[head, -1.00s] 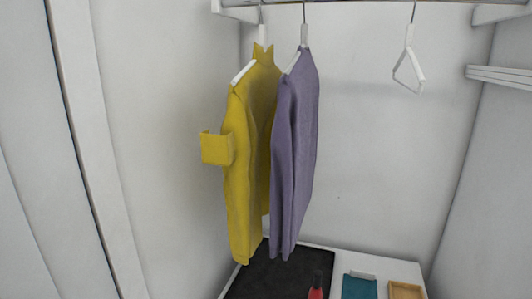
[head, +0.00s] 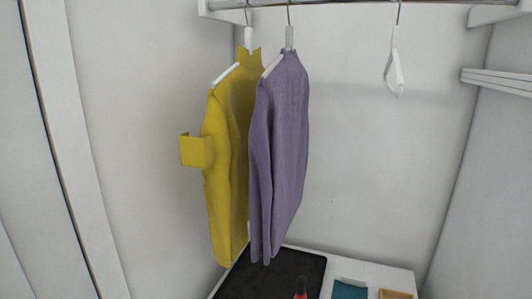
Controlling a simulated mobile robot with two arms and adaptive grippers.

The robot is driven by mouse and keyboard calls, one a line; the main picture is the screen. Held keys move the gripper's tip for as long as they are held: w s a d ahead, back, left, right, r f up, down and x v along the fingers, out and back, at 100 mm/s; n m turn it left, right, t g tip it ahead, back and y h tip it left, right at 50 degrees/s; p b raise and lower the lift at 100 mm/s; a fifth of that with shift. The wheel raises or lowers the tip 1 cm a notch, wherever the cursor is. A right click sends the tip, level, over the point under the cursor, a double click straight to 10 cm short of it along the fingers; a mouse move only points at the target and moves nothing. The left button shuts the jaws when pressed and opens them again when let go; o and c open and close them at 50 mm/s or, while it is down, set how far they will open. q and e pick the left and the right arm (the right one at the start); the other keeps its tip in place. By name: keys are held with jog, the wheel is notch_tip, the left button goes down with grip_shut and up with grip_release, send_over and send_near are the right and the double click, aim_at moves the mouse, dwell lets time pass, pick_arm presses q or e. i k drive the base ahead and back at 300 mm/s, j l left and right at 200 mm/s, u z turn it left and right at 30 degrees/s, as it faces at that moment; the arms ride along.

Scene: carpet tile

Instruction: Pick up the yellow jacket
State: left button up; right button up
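The yellow jacket (head: 222,150) hangs on a white hanger (head: 226,73) from the rail at the back left of the closet. A squared yellow sleeve end sticks out from its left side. The purple garment (head: 283,140) hangs close on its right and covers part of it. Neither of my grippers shows in the head view.
The rail (head: 345,3) runs along the top. An empty white hanger (head: 394,72) hangs at the right. Below are a black mat (head: 275,275), a small red item (head: 300,293), a teal item (head: 350,290) and a wooden tray (head: 396,294). White walls stand close at both sides.

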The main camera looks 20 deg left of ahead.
aim_at(221, 149)
jog(key=l+u, duration=0.3)
jog(key=u, duration=0.15)
jog(key=i+l+u, duration=0.1)
jog(key=l+u, duration=0.3)
